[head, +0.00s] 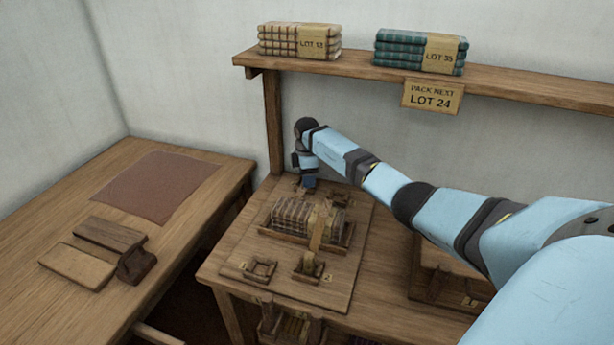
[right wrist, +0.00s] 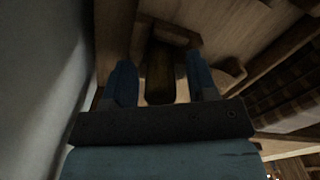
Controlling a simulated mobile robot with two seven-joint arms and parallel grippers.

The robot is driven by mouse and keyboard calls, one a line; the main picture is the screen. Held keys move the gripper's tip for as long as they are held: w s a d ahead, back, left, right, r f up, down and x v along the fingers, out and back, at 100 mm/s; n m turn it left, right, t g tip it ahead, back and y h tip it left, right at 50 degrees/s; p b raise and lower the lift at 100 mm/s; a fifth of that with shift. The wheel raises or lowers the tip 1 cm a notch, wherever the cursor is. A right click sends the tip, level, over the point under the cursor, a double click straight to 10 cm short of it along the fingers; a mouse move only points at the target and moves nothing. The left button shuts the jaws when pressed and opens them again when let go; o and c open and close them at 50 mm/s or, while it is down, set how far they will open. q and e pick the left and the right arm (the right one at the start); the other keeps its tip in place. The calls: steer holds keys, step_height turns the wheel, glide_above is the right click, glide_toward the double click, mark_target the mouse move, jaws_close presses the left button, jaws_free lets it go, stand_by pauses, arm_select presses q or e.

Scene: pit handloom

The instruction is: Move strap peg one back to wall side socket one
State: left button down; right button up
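A cloth bundle (head: 292,216) lies in a wooden cradle on a board (head: 345,290), with a tan strap (head: 318,228) across its right part. The strap runs to a near-side socket (head: 308,265), which seems to hold a peg. Another near-side socket (head: 260,269) at left looks empty. A wall-side socket (head: 340,201) shows at the back right. My right gripper (head: 308,186) is low at the board's back left corner. In the right wrist view its fingers are apart on both sides of a dark brown peg (right wrist: 160,76), with gaps visible. My left gripper is out of view.
A shelf (head: 500,83) with folded cloth stacks (head: 300,39) runs along the wall above. A left table (head: 60,225) carries a brown mat (head: 155,187) and wooden blocks (head: 78,266). A post (head: 273,125) stands just left of my gripper.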

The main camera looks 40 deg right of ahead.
step_height(320, 180, up, 12)
steer(key=p, duration=0.1)
steer(key=shift+r, duration=0.2)
stand_by(0.8)
